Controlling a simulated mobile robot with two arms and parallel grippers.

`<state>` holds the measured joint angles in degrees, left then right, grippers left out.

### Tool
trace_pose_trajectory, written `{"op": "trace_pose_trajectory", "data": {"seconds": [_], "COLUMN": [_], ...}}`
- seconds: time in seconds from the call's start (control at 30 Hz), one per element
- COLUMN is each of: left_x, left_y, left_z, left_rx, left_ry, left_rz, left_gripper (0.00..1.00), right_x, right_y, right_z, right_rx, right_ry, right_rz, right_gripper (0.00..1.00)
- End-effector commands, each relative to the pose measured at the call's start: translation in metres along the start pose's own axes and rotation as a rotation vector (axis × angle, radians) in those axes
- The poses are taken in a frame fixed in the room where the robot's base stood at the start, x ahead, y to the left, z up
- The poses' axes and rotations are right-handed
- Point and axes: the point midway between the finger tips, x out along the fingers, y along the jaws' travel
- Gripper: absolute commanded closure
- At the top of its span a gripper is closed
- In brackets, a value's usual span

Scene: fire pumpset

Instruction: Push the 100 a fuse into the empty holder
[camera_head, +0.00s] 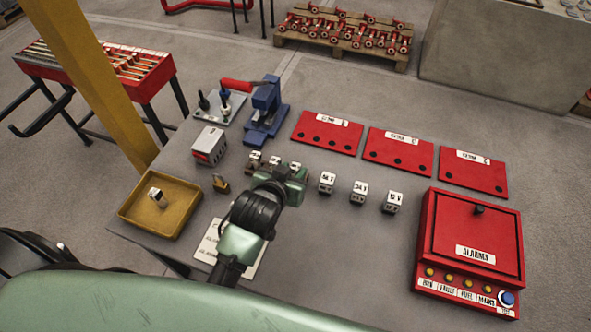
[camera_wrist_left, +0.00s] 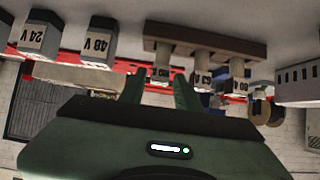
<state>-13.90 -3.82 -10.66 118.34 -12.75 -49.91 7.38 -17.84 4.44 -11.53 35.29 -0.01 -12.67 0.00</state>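My left gripper (camera_head: 291,178) is over the table at the right end of a row of small labelled fuses. In the left wrist view its two fingers (camera_wrist_left: 159,76) stand apart, with a gap to the fuse (camera_wrist_left: 160,74) seen between them. That fuse sits at one end of a brown holder rail (camera_wrist_left: 205,42). Two more fuses (camera_wrist_left: 203,78) (camera_wrist_left: 239,70) sit along the rail. The fuse ratings are too small to read surely. My right gripper is not in view.
Blocks marked 48 V (camera_head: 327,182), 24 V (camera_head: 359,191) and 12 V (camera_head: 393,202) stand right of the gripper. A blue press (camera_head: 264,112), red panels (camera_head: 327,133) and a red alarm box (camera_head: 470,250) are on the table. The front middle is mostly free.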

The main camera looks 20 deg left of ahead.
Motion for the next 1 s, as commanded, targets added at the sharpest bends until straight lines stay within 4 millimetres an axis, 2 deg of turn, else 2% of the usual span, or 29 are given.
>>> {"op": "trace_pose_trajectory", "data": {"seconds": [0.1, 0.2, 0.43, 0.47, 0.57, 0.6, 1.0], "left_x": [0.017, 0.024, 0.026, 0.026, 0.026, 0.026, 0.023], "left_y": [0.0, 0.0, 0.0, 0.0, 0.0, 0.0, 0.0], "left_z": [-0.001, -0.001, 0.0, 0.0, 0.0, 0.0, -0.005], "left_rx": [0.001, 0.0, 0.0, 0.0, 0.0, 0.0, -0.001], "left_ry": [0.001, 0.001, 0.0, 0.0, 0.0, 0.0, 0.003], "left_rz": [0.0, 0.0, 0.0, 0.0, 0.0, 0.0, 0.001], "left_gripper": [0.67, 0.67, 0.67, 0.7, 0.98, 1.0, 1.0], "right_x": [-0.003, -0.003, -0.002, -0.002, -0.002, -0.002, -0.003], "right_y": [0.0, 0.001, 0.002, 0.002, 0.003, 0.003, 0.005], "right_z": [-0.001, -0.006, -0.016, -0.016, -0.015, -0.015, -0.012], "right_rx": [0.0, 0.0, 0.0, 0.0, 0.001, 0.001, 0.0], "right_ry": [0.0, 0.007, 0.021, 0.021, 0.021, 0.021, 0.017], "right_rz": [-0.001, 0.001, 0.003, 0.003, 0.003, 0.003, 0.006], "right_gripper": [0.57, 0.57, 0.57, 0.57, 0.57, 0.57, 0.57]}}
